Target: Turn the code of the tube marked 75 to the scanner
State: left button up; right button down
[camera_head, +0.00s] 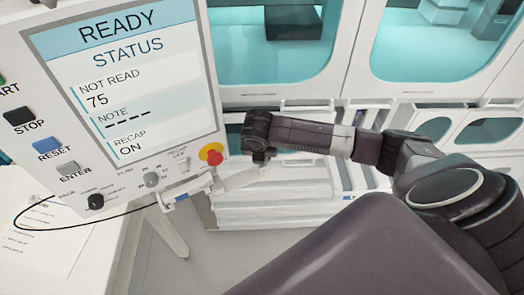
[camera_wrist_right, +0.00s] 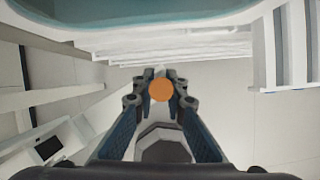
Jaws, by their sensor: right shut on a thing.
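My right gripper (camera_wrist_right: 160,97) shows in the wrist view, with its two fingers closed around an orange round cap (camera_wrist_right: 160,90), seen end on. The cap appears to be the top of a tube; the tube's body, number and code are hidden. The panel screen (camera_head: 137,82) reads READY, STATUS, NOT READ 75, NOTE with dashes, and RECAP ON. I cannot identify the scanner in either view. My left gripper is out of view.
The control panel (camera_head: 30,65) fills the left side, with START, STOP, RESET and ENTER buttons and a red emergency knob (camera_head: 213,157). A black cable (camera_head: 108,210) hangs below it. A sheet of paper (camera_head: 45,240) lies at lower left. Teal-windowed cabinets (camera_head: 345,60) stand behind.

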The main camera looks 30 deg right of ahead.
jog(key=shift+w+m, duration=0.1)
jog(key=shift+m, duration=0.4)
jog(key=m+g+h, duration=0.1)
jog(key=m, duration=0.1)
jog(key=shift+m, duration=0.4)
jog(key=shift+f, duration=0.25)
jog(key=c, duration=1.9)
grip_release()
